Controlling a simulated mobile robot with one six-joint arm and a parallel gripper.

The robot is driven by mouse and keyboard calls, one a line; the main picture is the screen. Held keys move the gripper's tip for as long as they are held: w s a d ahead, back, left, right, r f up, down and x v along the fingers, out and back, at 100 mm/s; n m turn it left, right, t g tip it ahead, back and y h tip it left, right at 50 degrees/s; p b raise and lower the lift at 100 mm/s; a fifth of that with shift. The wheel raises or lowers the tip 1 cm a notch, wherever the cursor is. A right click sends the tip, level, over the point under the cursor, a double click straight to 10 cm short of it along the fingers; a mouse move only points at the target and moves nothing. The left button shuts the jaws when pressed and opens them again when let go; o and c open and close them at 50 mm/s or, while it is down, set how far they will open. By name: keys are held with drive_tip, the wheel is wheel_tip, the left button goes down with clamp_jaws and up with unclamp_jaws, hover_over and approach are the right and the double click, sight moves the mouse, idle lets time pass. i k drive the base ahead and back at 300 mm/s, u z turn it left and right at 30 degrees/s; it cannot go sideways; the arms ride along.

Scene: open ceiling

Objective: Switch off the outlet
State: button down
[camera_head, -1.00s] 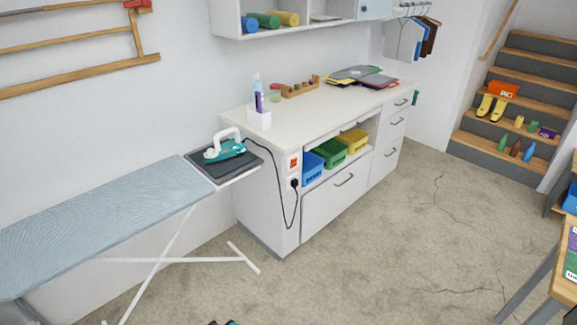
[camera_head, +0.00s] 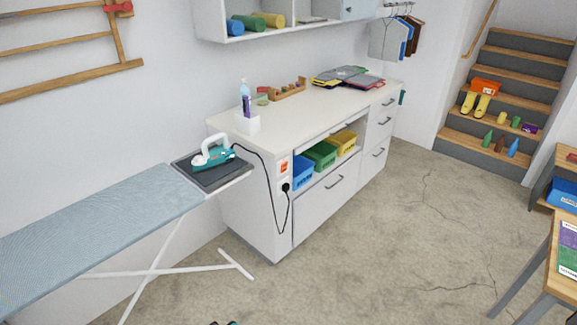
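The outlet (camera_head: 285,185) is on the end face of the white cabinet, with a black plug in it. An orange-red switch (camera_head: 284,168) sits just above the plug on the same plate. The switch's position is too small to tell. A black cord (camera_head: 271,190) runs from the plug up to a teal and white iron (camera_head: 213,154) on the dark rest of the ironing board. A small dark and teal shape (camera_head: 226,323) shows at the bottom edge; I cannot tell if it is part of my gripper. My gripper is not clearly in view.
The ironing board (camera_head: 95,225) stands at the left, its white legs (camera_head: 160,271) reaching toward the cabinet (camera_head: 250,215). Open concrete floor (camera_head: 370,250) lies in front and to the right. A wooden table (camera_head: 545,285) is at the right edge, stairs (camera_head: 500,100) at the back right.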

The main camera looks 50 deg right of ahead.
sight(284, 166)
drive_tip(key=i, duration=0.85)
drive_tip(key=u, duration=0.05)
